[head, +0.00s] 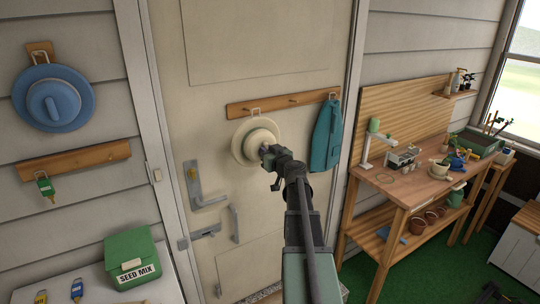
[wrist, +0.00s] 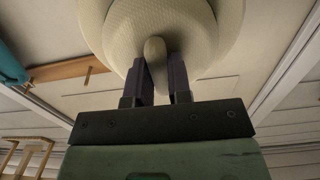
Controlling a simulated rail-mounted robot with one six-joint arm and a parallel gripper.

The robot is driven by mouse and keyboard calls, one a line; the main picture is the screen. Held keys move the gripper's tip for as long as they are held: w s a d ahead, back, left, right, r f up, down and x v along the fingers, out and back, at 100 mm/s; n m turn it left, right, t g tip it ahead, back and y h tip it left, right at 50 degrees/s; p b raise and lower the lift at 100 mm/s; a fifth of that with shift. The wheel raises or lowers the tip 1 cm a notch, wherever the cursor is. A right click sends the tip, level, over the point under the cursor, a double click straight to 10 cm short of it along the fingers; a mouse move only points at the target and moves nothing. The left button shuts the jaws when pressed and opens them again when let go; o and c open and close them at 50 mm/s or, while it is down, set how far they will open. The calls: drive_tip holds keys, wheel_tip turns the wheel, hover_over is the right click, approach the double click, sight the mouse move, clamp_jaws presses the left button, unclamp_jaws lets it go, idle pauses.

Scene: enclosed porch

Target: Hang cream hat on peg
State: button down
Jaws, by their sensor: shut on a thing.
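The cream hat (head: 240,148) is in front of the door, just below the wooden peg rail (head: 272,104). My gripper (head: 268,150) is shut on the raised grip at the middle of its crown. In the wrist view the fingers (wrist: 162,80) pinch this grip, and the cream hat (wrist: 115,30) fills the top. A pale loop (head: 256,112) stands above the brim and overlaps the left part of the rail. I cannot tell whether it is around a peg. The middle peg (head: 293,100) is bare. The rail also shows in the wrist view (wrist: 62,70).
A teal garment (head: 327,137) hangs at the rail's right end. A blue hat (head: 55,98) hangs on the left wall above another rail (head: 75,160). A door handle (head: 207,200) is below the hat. A cluttered potting bench (head: 410,185) stands at right.

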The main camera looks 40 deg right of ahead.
drive_tip(key=shift+w+d+f, duration=0.1)
drive_tip(key=shift+w+d, duration=0.05)
drive_tip(key=shift+w, duration=0.75)
drive_tip(key=shift+w+d+f, duration=0.1)
drive_tip(key=shift+w+d, duration=0.1)
drive_tip(key=shift+w, duration=0.65)
drive_tip(key=shift+w+d+f, duration=0.1)
drive_tip(key=shift+w+d, duration=0.05)
drive_tip(key=shift+w, duration=0.75)
drive_tip(key=shift+w+d+f+b, duration=0.1)
drive_tip(key=shift+w+f+b, duration=0.35)
drive_tip(key=shift+w+b, duration=0.25)
drive_tip(key=c, duration=1)
unclamp_jaws()
drive_tip(key=shift+o, duration=0.2)
drive_tip(key=shift+s, duration=0.1)
drive_tip(key=s+a, duration=0.2)
drive_tip(key=s, duration=0.8)
drive_tip(key=shift+s+r, duration=0.2)
drive_tip(key=shift+s, duration=0.1)
